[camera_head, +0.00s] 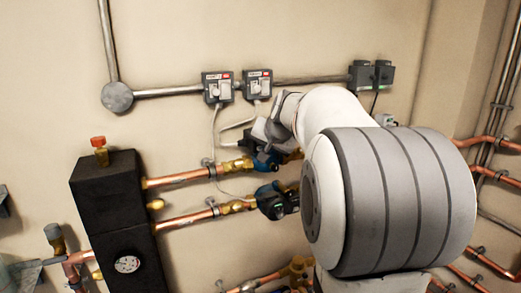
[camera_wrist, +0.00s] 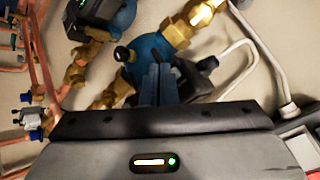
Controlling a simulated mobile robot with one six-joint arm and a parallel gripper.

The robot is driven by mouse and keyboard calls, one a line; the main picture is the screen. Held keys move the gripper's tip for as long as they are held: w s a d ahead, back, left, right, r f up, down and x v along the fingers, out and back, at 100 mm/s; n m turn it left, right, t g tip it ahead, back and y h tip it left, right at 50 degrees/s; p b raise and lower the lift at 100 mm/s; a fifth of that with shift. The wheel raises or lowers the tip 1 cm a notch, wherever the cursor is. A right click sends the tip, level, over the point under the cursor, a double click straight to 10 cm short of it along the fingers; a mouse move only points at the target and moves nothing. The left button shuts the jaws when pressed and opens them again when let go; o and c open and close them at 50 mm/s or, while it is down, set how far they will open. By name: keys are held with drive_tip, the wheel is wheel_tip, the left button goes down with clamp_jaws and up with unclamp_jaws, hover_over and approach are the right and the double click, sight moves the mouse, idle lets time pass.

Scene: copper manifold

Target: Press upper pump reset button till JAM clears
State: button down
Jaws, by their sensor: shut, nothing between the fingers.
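The upper pump (camera_head: 266,161), with a blue body, sits on the upper copper pipe and is partly hidden behind my gripper (camera_head: 266,138). In the wrist view the upper pump (camera_wrist: 148,47) is blue with a dark head to the right. My gripper's shut, empty fingers (camera_wrist: 158,75) overlap its lower part there. I cannot tell whether they touch it. The reset button and any JAM reading are not visible. The lower pump (camera_head: 276,201), dark with a small green display, is below it; it also shows at the top left of the wrist view (camera_wrist: 88,18).
Two switch boxes (camera_head: 218,88) (camera_head: 257,83) with red marks are on the wall above, with white cables running down. A black manifold block (camera_head: 105,195) stands left. Copper pipes (camera_head: 180,178) run close to my gripper. Dark sockets (camera_head: 371,76) are at upper right.

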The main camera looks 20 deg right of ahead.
drive_tip(key=shift+w, duration=0.4)
drive_tip(key=shift+s, duration=0.15)
idle(0.5)
drive_tip(key=shift+s+b, duration=0.35)
drive_tip(key=shift+s, duration=0.4)
drive_tip(key=s+b, duration=0.2)
drive_tip(key=s, duration=0.3)
drive_tip(key=shift+d, duration=0.1)
idle(0.6)
